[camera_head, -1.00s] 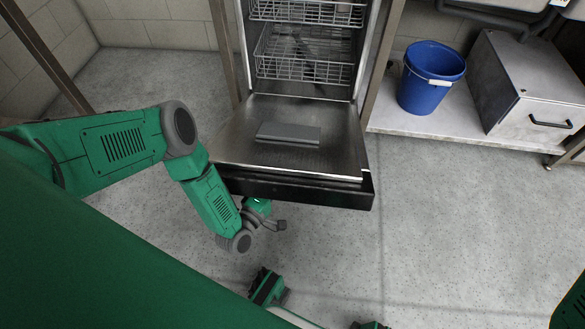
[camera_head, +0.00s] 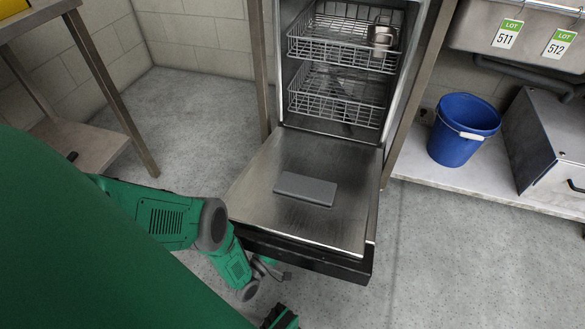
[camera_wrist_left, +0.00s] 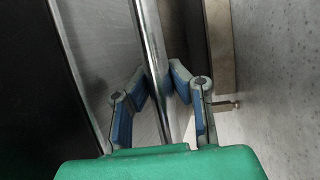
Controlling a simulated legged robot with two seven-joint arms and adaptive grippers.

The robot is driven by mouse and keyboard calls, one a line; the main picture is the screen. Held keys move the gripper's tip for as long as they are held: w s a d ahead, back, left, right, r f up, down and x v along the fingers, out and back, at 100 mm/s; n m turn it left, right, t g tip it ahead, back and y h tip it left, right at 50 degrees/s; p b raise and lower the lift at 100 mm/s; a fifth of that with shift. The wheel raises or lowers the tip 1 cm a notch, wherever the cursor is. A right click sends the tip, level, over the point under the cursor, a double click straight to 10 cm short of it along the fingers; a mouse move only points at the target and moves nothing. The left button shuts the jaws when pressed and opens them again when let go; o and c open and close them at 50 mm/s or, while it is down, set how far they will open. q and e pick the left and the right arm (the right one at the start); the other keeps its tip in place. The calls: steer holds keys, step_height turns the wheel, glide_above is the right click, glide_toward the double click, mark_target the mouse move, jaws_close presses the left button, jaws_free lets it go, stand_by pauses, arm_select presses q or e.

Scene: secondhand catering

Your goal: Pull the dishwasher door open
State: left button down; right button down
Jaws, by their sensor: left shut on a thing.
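The dishwasher door (camera_head: 255,190) is folded far down, its steel inner face turned up. A grey flat block (camera_head: 305,189) sits on that face. Behind it the dishwasher stands open, with an upper wire rack (camera_head: 330,45) and a lower wire rack (camera_head: 335,95) inside. My left gripper (camera_head: 268,268) is at the door's dark front edge, partly hidden below it. In the left wrist view its blue-padded fingers (camera_wrist_left: 160,85) are shut around a round metal bar (camera_wrist_left: 152,45), the door's handle. My right gripper is out of view.
A metal pot (camera_head: 382,35) is in the upper rack. A blue bucket (camera_head: 463,130) and a grey metal box (camera_head: 548,150) stand on a low shelf at right. A steel table (camera_head: 108,90) is at left. Grey floor is clear right of the door.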

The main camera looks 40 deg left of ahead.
arm_select(q)
steer(key=shift+s+d+f, duration=0.4)
steer(key=c, duration=1.4)
jaws_free()
steer(key=shift+w+a+r, duration=0.1)
steer(key=shift+w+r, duration=0.1)
steer(key=shift+s+a+f, duration=0.1)
steer(key=shift+s, duration=1.15)
steer(key=shift+s+a+f, duration=0.1)
steer(key=shift+s+f, duration=0.05)
steer(key=shift+s, duration=1.1)
steer(key=shift+s+a+f, duration=0.1)
steer(key=shift+s, duration=1.15)
